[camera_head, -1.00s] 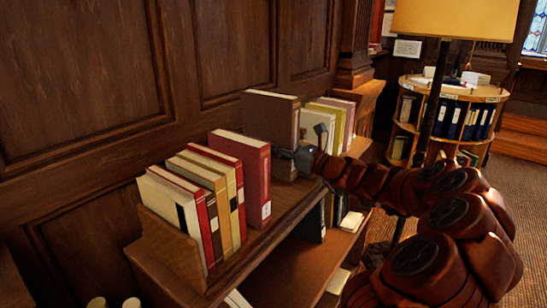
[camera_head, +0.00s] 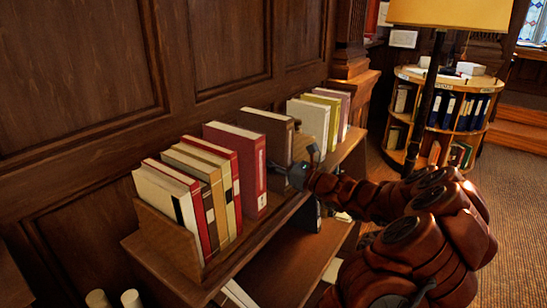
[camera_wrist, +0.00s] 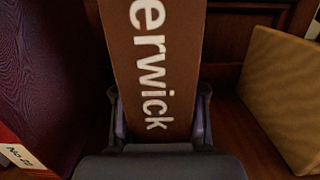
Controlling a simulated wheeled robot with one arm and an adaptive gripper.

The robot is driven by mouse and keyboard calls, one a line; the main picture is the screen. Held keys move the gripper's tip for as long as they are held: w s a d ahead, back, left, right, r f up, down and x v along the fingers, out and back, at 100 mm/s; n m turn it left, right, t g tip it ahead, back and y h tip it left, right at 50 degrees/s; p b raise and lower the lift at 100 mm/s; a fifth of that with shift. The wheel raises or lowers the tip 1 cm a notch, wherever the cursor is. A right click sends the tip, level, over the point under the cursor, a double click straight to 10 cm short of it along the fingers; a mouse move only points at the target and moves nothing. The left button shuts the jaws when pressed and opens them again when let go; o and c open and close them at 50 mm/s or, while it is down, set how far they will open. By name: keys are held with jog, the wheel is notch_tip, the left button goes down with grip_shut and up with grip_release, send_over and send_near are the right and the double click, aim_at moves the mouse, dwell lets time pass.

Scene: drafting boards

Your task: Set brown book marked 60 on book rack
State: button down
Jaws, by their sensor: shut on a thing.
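My gripper (camera_head: 292,172) is shut on the brown book (camera_head: 268,128), low on its spine. In the wrist view the brown book's spine (camera_wrist: 152,65) faces me, upright, with white letters reading "erwick"; no 60 shows. The book is over the top of the wooden book rack (camera_head: 276,212), in the gap between a maroon book (camera_head: 242,165) on the left and a tan divider (camera_head: 304,148) on the right. Gaps show on both sides of it in the wrist view. Its bottom edge is hidden, so I cannot tell whether it touches the rack.
Several books, including a cream one (camera_head: 160,200), stand at the rack's near end. White, green and pink books (camera_head: 310,122) stand beyond the divider. The panelled wall (camera_head: 80,80) is behind. A round bookcase (camera_head: 440,118) and lamp (camera_head: 445,12) stand at the back right.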

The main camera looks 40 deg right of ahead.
jog(key=c, duration=0.7)
grip_release()
jog(key=shift+f, duration=0.1)
jog(key=shift+o, duration=0.2)
jog(key=b+v, duration=0.1)
jog(key=v, duration=1.1)
jog(key=shift+b, duration=0.4)
